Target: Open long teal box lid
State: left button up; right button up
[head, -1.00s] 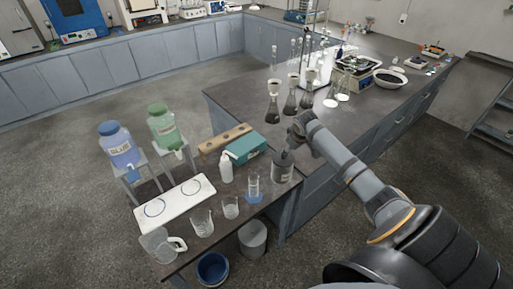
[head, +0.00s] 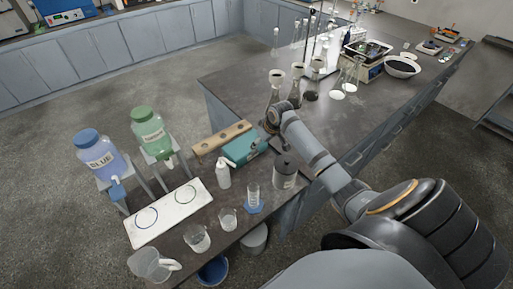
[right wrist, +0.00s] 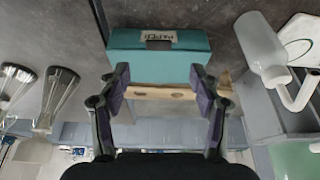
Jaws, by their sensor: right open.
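The long teal box (head: 245,148) lies on the bench near its corner, beside a wooden rack. In the right wrist view the teal box (right wrist: 160,53) carries a white label with dark writing on its side, and its lid looks closed. My right gripper (right wrist: 160,80) is open and empty, its two dark fingers spread in front of the box with a gap to it. In the head view the right gripper (head: 268,133) hangs at the box's far right end, mostly hidden by my wrist. My left gripper is not in view.
A wooden rack with holes (head: 220,138) lies behind the box. Flasks (head: 298,80) stand close beyond my right wrist. Blue and green dispensers (head: 102,158) stand at the left.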

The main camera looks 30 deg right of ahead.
aim_at(255, 152)
jog(key=x, duration=0.8)
jog(key=shift+w+d+f, duration=0.1)
jog(key=shift+w+f, duration=0.05)
jog(key=shift+c, duration=1)
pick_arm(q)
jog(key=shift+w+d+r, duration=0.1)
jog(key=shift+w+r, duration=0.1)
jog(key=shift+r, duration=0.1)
pick_arm(e)
grip_shut()
